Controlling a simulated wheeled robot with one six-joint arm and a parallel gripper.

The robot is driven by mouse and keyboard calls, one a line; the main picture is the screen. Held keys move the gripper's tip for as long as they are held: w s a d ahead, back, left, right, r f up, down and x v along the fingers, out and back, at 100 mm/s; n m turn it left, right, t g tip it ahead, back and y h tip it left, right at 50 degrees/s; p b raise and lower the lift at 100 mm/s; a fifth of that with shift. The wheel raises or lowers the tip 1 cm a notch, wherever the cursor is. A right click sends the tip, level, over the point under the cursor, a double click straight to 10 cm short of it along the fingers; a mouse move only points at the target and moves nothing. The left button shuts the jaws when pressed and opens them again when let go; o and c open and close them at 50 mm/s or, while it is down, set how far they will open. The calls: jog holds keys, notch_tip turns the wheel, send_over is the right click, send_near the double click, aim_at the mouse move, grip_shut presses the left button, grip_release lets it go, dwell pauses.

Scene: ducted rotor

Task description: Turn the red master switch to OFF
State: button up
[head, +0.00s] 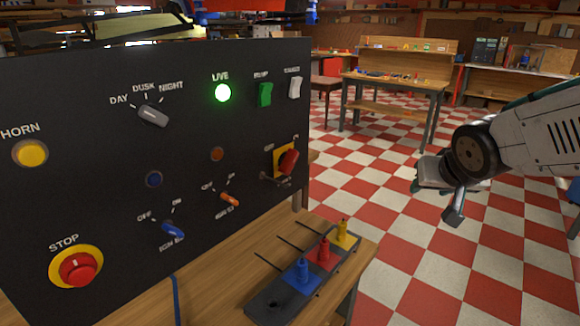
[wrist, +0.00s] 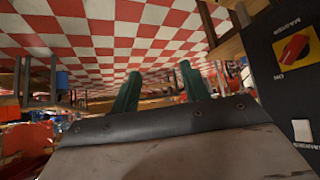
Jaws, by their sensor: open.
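The red master switch (head: 288,161) is a rotary knob on a yellow plate at the right edge of the black panel (head: 110,90). It also shows at the right of the wrist view (wrist: 293,48), with MASTER and ON lettering beside it. There the knob lies diagonally, one end towards the ON lettering; its exact setting is hard to read. My gripper (head: 417,184) is right of the panel in the head view, well apart from the switch. In the wrist view its two teal fingers (wrist: 160,88) are spread, with nothing between them.
The green LIVE lamp (head: 223,93) is lit. A green rocker (head: 265,94) and white rocker (head: 295,87) sit above the switch. An orange knob (head: 230,199) is lower left. A rack with coloured plugs (head: 302,272) stands on the bench below. Open floor lies right.

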jog(key=w+a+f+t+y, duration=0.1)
jog(key=w+a, duration=0.2)
jog(key=w, duration=0.2)
jog(key=w+a+t+y, duration=0.2)
jog(key=w+a, duration=0.1)
jog(key=w, duration=0.2)
jog(key=n+y, duration=0.3)
jog(key=y, duration=0.9)
send_near(293, 164)
jog(key=x, duration=0.2)
jog(key=shift+g, duration=0.3)
jog(key=x, duration=0.7)
jog(key=shift+w+a+r, duration=0.1)
jog(key=shift+a+r, duration=0.05)
jog(key=c, duration=1)
